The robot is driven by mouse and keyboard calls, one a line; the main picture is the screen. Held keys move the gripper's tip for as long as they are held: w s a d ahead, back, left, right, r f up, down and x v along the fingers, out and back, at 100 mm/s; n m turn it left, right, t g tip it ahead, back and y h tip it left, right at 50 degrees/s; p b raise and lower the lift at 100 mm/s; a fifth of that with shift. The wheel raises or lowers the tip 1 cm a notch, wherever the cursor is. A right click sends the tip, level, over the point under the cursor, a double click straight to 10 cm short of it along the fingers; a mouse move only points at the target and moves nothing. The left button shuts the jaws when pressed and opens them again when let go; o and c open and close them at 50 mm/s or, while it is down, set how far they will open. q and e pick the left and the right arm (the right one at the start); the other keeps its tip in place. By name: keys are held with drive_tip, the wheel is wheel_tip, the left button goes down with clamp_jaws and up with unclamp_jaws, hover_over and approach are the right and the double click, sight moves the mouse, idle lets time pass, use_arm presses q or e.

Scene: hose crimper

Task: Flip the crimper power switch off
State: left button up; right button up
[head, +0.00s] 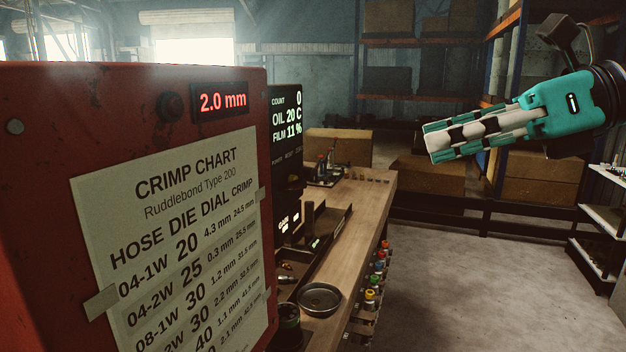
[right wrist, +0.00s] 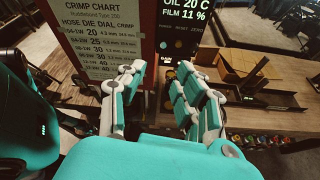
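The red crimper cabinet (head: 40,190) fills the left of the head view, with a red 2.0 mm display (head: 221,101) and a dark round knob (head: 171,107). A black control panel (head: 287,150) with a lit readout stands just behind it; it also shows in the right wrist view (right wrist: 180,40). My right gripper (head: 432,145) is raised at the right, apart from the crimper and pointing left. In the right wrist view its fingers (right wrist: 160,75) are spread with nothing between them.
A wooden workbench (head: 362,205) runs behind the cabinet, with a round metal dish (head: 319,299) and a dark tray (head: 325,240) on it. Several coloured-top items line its front edge. Shelves with cardboard boxes (head: 432,178) stand behind. The floor (head: 460,290) at the right is clear.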

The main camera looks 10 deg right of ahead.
drive_tip(key=p, duration=0.5)
approach(307, 181)
drive_tip(key=x, duration=0.8)
drive_tip(key=shift+w+a+f, duration=0.1)
drive_tip(key=shift+w+a, duration=0.1)
drive_tip(key=shift+a, duration=0.05)
drive_tip(key=shift+w+a+f, duration=0.15)
drive_tip(key=shift+a+f, duration=0.1)
clamp_jaws()
